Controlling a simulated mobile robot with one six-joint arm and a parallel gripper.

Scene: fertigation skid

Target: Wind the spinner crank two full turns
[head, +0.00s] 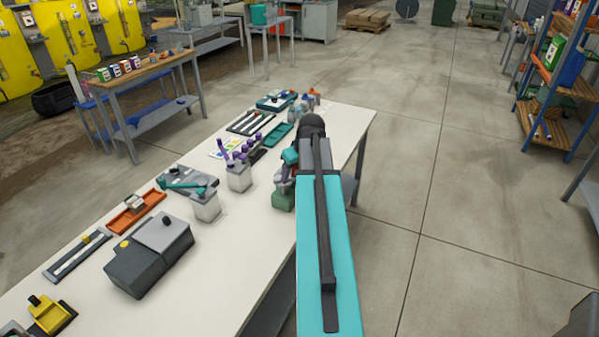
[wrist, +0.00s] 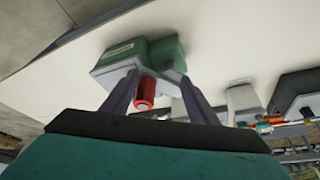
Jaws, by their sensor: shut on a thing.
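The spinner, a green and grey block (wrist: 135,52) with a white label, stands on the white table in the wrist view. Its crank has a red cylindrical handle (wrist: 145,92). My gripper (wrist: 160,97) has its two grey fingers on either side of this handle and is shut on it. In the head view the green spinner body (head: 283,198) shows at the table's right edge, partly covered by my arm. The crank and fingertips are largely hidden there, so the crank's angle cannot be read.
Open concrete floor (head: 430,150) lies right of the table. A shelf rack (head: 548,100) stands at the far right.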

